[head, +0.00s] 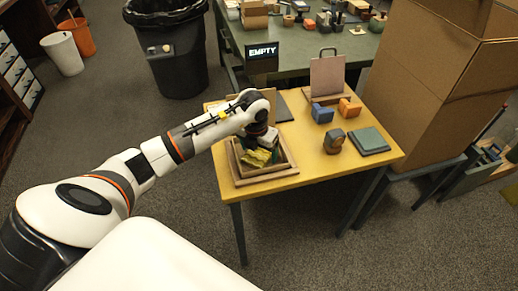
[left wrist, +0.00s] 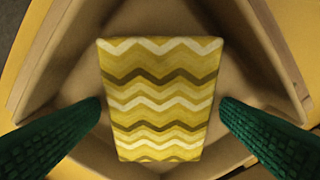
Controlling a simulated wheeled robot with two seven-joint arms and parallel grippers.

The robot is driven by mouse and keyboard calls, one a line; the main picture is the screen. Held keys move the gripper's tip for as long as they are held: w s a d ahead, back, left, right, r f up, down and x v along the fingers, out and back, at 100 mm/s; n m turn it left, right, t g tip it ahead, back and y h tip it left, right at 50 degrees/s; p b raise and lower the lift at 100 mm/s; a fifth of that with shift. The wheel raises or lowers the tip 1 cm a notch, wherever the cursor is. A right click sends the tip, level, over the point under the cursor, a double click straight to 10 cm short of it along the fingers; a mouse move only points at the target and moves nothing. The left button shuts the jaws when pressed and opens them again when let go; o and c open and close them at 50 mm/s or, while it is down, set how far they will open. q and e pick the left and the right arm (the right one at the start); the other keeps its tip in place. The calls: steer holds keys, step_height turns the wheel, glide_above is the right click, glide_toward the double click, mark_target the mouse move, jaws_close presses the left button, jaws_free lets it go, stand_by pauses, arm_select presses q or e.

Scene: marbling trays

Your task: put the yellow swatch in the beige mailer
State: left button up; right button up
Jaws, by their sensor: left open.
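The yellow swatch (head: 257,158) lies in a wooden tray (head: 266,177) at the left front of the yellow table. In the left wrist view the swatch (left wrist: 160,100) has a zigzag pattern in yellow, cream and brown. My left gripper (left wrist: 160,108) is open above it, with one green finger on each side and a gap to each edge. In the head view the left gripper (head: 264,140) is partly hidden by its own wrist. An upright pinkish-beige panel (head: 327,77) stands on a wooden base at the back; I cannot tell whether it is the beige mailer. My right gripper is not in view.
On the table are a blue block (head: 322,110), an orange block (head: 349,108), a dark rounded object (head: 334,141) and a grey-green slab (head: 368,140). An "EMPTY" sign (head: 262,56) stands behind. Large cardboard boxes (head: 425,85) stand at the right.

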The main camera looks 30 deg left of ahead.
mark_target(256, 157)
arm_select(q)
step_height(256, 157, up, 12)
steer(key=s, duration=0.1)
steer(key=shift+s+r, duration=0.15)
steer(key=shift+s, duration=0.25)
steer(key=shift+d, duration=0.1)
